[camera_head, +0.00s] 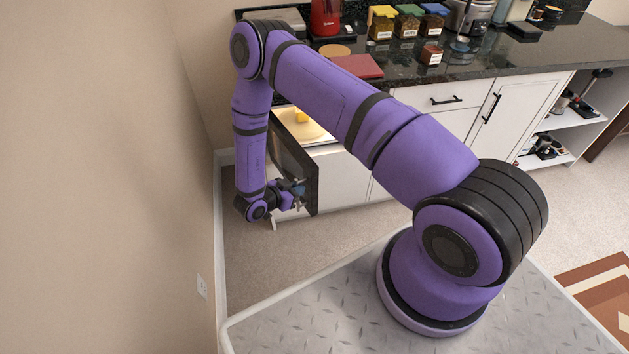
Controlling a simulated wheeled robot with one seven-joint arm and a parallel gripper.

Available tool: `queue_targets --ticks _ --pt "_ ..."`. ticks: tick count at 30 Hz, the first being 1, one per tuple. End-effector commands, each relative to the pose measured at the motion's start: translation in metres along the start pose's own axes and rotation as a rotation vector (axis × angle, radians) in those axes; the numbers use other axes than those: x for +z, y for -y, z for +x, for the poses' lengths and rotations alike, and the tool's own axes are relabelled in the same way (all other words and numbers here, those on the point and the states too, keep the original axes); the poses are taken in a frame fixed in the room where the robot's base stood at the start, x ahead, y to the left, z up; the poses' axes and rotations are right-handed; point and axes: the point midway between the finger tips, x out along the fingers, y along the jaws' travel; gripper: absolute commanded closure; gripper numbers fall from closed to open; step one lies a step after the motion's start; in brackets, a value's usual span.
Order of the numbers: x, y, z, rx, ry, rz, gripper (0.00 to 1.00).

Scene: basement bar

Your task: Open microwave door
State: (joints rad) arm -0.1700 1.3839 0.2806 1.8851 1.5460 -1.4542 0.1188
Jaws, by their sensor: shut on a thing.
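The microwave (325,133) is built in under the counter, and its inside is lit. Its dark door (291,160) stands swung open toward me, out from the cabinet front. A yellow thing (301,116) sits on the pale round plate (305,130) inside. My gripper (299,189) is at the free edge of the door, low on its outer side, and is shut on the door there. The handle itself and the exact grip are too small and too hidden to tell. My arm covers part of the microwave.
The dark counter (470,60) holds a red appliance (325,17), several labelled jars (408,22) and a dark red board (357,66). White cabinets (345,178) stand below. A beige wall (110,180) is close on the left. Carpet (275,245) is clear below the door.

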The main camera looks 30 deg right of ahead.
Motion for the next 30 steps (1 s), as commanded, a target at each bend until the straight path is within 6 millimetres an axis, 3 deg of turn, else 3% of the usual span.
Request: queue_targets --ticks 6,12,19,30 --pt "0.017 0.017 -0.039 -0.001 0.000 0.001 1.00" --pt "0.026 0.030 -0.061 0.001 0.000 0.001 1.00" --pt "0.030 0.038 -0.071 0.001 -0.001 0.000 1.00" --pt "0.030 0.040 -0.072 0.001 -0.002 0.000 1.00"
